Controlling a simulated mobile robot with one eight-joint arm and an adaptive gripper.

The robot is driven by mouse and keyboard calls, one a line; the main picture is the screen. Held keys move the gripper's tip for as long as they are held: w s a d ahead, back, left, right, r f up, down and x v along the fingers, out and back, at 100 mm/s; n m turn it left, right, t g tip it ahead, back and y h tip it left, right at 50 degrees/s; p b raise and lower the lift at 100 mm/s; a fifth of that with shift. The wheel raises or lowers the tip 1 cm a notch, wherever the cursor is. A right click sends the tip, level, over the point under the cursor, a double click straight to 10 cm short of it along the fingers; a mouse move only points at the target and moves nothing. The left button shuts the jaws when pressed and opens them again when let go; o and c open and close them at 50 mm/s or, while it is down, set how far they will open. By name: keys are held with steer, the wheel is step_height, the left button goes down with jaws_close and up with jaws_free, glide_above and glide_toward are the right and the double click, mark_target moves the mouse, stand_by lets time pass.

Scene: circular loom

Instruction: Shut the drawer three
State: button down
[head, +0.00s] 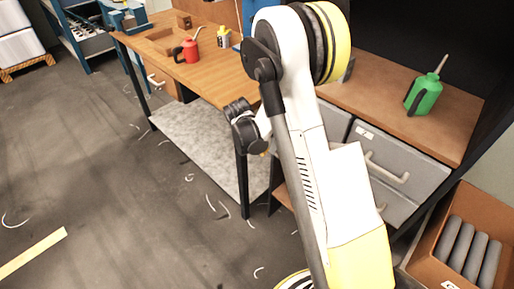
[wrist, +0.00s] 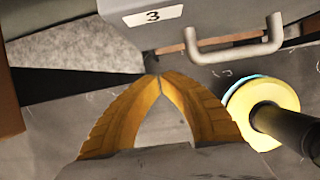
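Drawer three (wrist: 118,20) has a grey front with a white label reading 3, at the top of the wrist view. Its pale bar handle (wrist: 235,45) is to the right of the label. My gripper (wrist: 158,77) has two yellow fingers whose tips meet, with nothing visible between them. The tips show just below the drawer front and left of the handle; I cannot tell whether they touch it. In the head view, grey drawer fronts (head: 405,170) with pale handles show right of my arm, which hides part of them. I cannot tell how far drawer three stands out.
A wooden bench top (head: 395,95) above the drawers holds a green oil can (head: 424,92). A brown bin (head: 480,215) with grey rolls stands at the lower right. A second bench (head: 205,70) with a red can (head: 187,50) stands left. Open dark floor (head: 110,200) lies at left.

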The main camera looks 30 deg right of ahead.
steer(key=shift+w+d+r+b, duration=0.1)
steer(key=shift+w+d+b, duration=0.2)
steer(key=shift+d, duration=0.65)
steer(key=shift+w+d+r+b, duration=0.15)
steer(key=shift+w+d, duration=0.2)
steer(key=shift+d, duration=0.55)
steer(key=shift+f, duration=0.1)
steer(key=shift+w+d, duration=0.25)
steer(key=shift+d, duration=0.45)
steer(key=shift+w+d, duration=0.25)
steer(key=shift+d, duration=0.4)
steer(key=shift+a, duration=0.1)
